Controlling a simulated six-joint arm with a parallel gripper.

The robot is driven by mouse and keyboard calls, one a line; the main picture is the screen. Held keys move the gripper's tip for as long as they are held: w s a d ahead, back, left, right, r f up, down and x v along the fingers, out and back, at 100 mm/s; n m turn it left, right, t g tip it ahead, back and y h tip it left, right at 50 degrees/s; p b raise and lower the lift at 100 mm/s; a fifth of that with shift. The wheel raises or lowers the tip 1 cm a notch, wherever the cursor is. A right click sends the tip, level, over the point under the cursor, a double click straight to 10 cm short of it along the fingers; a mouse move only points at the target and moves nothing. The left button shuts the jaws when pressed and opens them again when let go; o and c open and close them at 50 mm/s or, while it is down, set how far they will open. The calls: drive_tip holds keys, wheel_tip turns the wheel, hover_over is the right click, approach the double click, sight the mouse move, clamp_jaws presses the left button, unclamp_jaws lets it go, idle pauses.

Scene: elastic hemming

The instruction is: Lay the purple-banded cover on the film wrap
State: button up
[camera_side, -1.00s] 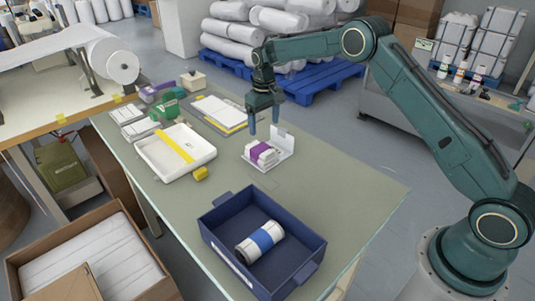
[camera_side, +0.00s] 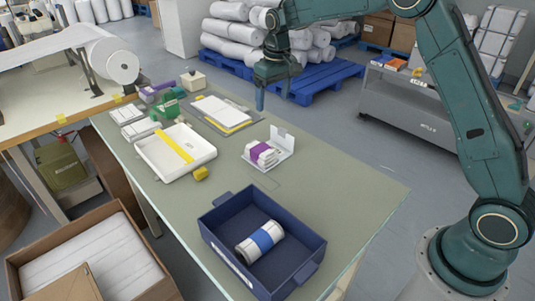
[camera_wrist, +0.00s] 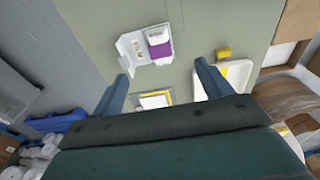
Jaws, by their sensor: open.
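The purple-banded cover (camera_side: 262,153) is a folded white bundle with a purple band. It lies at the white upright-backed holder (camera_side: 283,143) on the green table; both also show in the wrist view, the cover (camera_wrist: 158,44) and the holder (camera_wrist: 130,45). A white layer shows under the band; I cannot tell whether it is the film wrap or part of the cover. My gripper (camera_side: 272,97) is open and empty, raised above and behind the cover, apart from it. In the wrist view its two fingers (camera_wrist: 161,70) stand wide apart with nothing between them.
A navy bin (camera_side: 221,236) at the front holds a white roll with a blue band (camera_side: 261,240). A white tray with a yellow strip (camera_side: 150,155), a yellow block (camera_side: 201,173) and a grey mat (camera_side: 238,125) lie to the left. The table right of the holder is clear.

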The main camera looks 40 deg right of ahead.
drive_tip(key=s+a+r+t, duration=0.1)
drive_tip(key=s+r, duration=0.6)
drive_tip(key=s, duration=0.3)
drive_tip(key=s+a+r+t, duration=0.1)
drive_tip(key=s+a+r, duration=0.1)
drive_tip(key=s+r, duration=0.6)
drive_tip(key=s+f+t, duration=0.1)
drive_tip(key=s+f, duration=0.1)
drive_tip(key=s, duration=0.8)
drive_tip(key=s+f+t, duration=0.1)
drive_tip(key=s+f, duration=0.1)
drive_tip(key=s, duration=0.8)
drive_tip(key=shift+a+f+t, duration=0.2)
drive_tip(key=shift+a+t, duration=0.1)
drive_tip(key=shift+a, duration=0.1)
